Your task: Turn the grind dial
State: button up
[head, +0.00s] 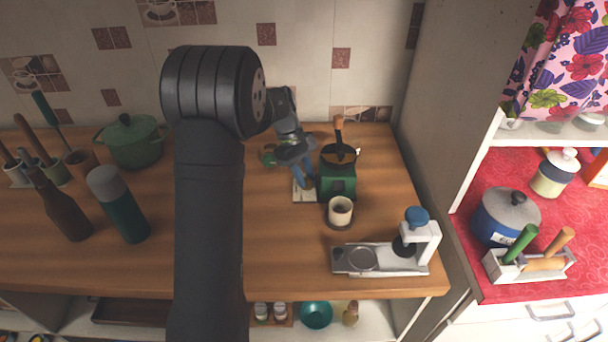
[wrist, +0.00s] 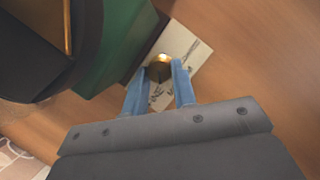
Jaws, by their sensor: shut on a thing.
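A green coffee grinder (head: 338,180) with a dark hopper and a wooden-handled crank stands on the wooden counter. It fills the upper left of the wrist view (wrist: 108,45). A brass dial (wrist: 159,68) sticks out from the grinder's side in the wrist view. My gripper (wrist: 158,76) is shut on the dial, with one blue finger on each side of it. In the head view my gripper (head: 306,183) is at the grinder's left side, and the dial is hidden there. A pale printed card (wrist: 180,50) lies under the dial.
A cup (head: 340,211) stands in front of the grinder. A white machine with a blue knob (head: 418,248) is at the counter's front right. A green pot (head: 133,141), a flask (head: 118,205) and a brown bottle (head: 62,207) stand left of my arm.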

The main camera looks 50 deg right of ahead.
jog(key=shift+d+m+y, duration=0.1)
jog(key=shift+m+y, duration=0.4)
jog(key=shift+m, duration=0.7)
jog(key=o, duration=1)
